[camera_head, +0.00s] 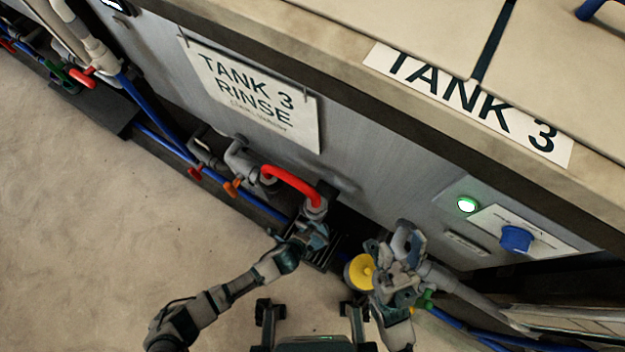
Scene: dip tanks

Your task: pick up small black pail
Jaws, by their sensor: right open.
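I cannot make out a small black pail for certain. A dark gap with a black slatted piece (328,250) lies at the tank's foot between my two grippers, and its shape is partly hidden. My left gripper (311,232) is just below the lower end of a red hose (291,179); I cannot tell whether it touches the hose end or whether its fingers are closed. My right gripper (405,245) is open in front of the tank's lower edge. A round yellow part (360,272) shows right beside it, on its left.
The grey tank wall (390,180) carries a "TANK 3 RINSE" sign (255,95), a green light (466,204) and a blue knob (516,239). Valves (240,160) and blue pipes (165,145) run along its foot. The floor (90,230) at left is clear.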

